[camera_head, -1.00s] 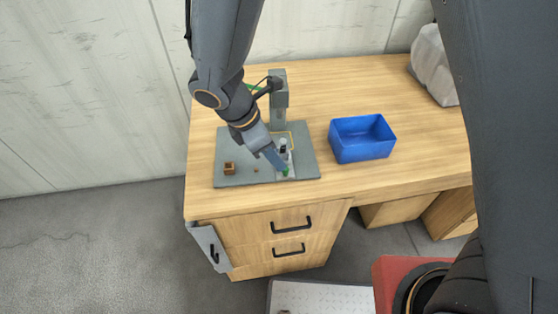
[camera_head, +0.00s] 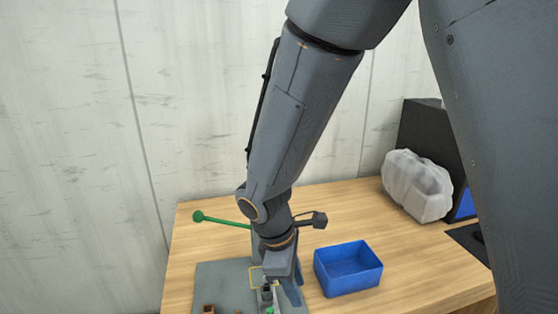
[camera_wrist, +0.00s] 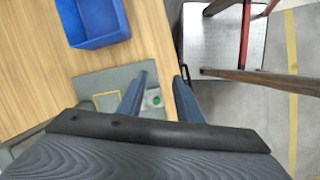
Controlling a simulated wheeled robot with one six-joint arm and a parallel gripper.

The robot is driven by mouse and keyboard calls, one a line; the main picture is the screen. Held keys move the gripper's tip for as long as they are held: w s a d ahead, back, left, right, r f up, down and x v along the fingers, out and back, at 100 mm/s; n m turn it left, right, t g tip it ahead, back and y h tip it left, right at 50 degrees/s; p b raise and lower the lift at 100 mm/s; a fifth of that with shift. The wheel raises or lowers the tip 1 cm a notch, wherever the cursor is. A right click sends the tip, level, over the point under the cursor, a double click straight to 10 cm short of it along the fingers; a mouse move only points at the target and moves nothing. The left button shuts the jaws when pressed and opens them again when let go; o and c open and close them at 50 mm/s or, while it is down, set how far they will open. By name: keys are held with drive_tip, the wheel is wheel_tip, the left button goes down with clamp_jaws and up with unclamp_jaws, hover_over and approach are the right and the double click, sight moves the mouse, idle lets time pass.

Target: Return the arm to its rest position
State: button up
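My gripper (camera_wrist: 162,78) is open and empty, its two blue-grey fingers spread apart in the wrist view. In the head view my gripper (camera_head: 278,284) is above the grey base plate (camera_head: 212,272), in front of the fixture's post, which my arm largely hides. A rod with a green ball (camera_head: 199,216) at its left end and a dark knob (camera_head: 319,220) at its right end shows behind my arm. In the wrist view a green spot (camera_wrist: 156,101) on a pale part shows between the fingers, and the grey plate (camera_wrist: 92,84) lies below.
A blue bin (camera_head: 347,282) stands on the wooden table (camera_head: 420,255), right of the plate. A small brown block (camera_head: 208,309) is at the plate's front left. A translucent bundle (camera_head: 417,186) and a dark box (camera_head: 420,125) stand at the back right. A wall is behind.

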drive_tip(key=s+d+r+m+y, duration=0.1)
drive_tip(key=s+d+r+m, duration=0.1)
drive_tip(key=d+m, duration=0.6)
drive_tip(key=s+d+r+m+y, duration=0.1)
drive_tip(key=d+r+m+y, duration=0.1)
drive_tip(key=d+m, duration=0.6)
drive_tip(key=shift+s, duration=0.4)
